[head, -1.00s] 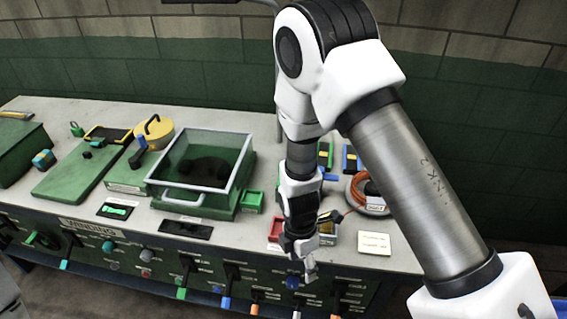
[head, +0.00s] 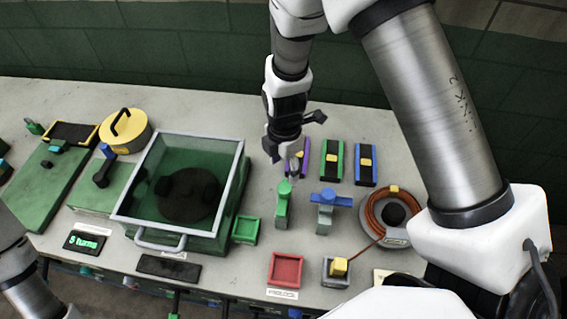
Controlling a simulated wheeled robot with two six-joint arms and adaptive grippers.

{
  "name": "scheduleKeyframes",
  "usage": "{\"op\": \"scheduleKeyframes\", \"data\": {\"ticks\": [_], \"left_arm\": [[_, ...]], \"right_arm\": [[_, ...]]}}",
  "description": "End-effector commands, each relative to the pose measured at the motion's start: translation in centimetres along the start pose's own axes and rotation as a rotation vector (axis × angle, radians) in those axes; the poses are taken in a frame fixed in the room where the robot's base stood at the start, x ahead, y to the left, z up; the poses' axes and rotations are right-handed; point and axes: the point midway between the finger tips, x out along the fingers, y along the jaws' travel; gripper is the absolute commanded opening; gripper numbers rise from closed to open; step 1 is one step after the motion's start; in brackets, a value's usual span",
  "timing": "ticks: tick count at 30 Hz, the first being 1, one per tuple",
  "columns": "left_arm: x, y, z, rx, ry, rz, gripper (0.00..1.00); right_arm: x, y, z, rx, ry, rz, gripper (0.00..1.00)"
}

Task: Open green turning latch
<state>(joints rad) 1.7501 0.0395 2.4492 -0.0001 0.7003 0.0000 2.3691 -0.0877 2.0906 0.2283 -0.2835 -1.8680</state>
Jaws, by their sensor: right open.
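A green post-like fixture with a bright green top (head: 283,203), which looks like the green turning latch, stands on the bench right of the glass-lidded box. A similar fixture with a blue crossbar (head: 329,200) stands to its right. My right gripper (head: 284,160) is open, pointing down just behind the green fixture and beside the purple slide block (head: 300,164), which it partly covers. No contact with the green fixture can be made out. My left gripper is out of view; only part of my left arm shows at lower left.
The glass-lidded green box (head: 180,231) stands left of the green fixture, with a small green tray (head: 244,230) between. Green (head: 332,160) and blue (head: 365,162) slide blocks stand behind. A red tray (head: 286,270) and an orange cable coil (head: 388,215) lie nearby.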

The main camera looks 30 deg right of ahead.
Motion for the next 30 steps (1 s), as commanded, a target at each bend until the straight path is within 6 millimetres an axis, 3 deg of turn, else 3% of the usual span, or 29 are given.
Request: {"op": "scheduleKeyframes", "data": {"ticks": [12, 20, 21, 26, 30], "left_arm": [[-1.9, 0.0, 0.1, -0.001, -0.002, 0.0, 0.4], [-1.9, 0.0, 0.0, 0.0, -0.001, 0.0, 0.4], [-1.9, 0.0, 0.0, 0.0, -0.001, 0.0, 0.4], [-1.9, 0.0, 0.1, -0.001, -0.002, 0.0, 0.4], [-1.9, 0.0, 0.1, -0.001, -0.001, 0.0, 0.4]], "right_arm": [[6.7, -0.1, 0.0, 0.002, 0.0, -0.002, 0.64], [7.4, 0.0, 0.0, 0.0, -0.001, 0.0, 0.64], [7.3, 0.0, 0.0, 0.0, -0.001, 0.0, 0.6], [7.3, -0.1, 0.0, 0.0, -0.001, -0.001, 0.04], [7.4, -0.1, 0.0, 0.0, -0.001, -0.002, 0.04]]}}
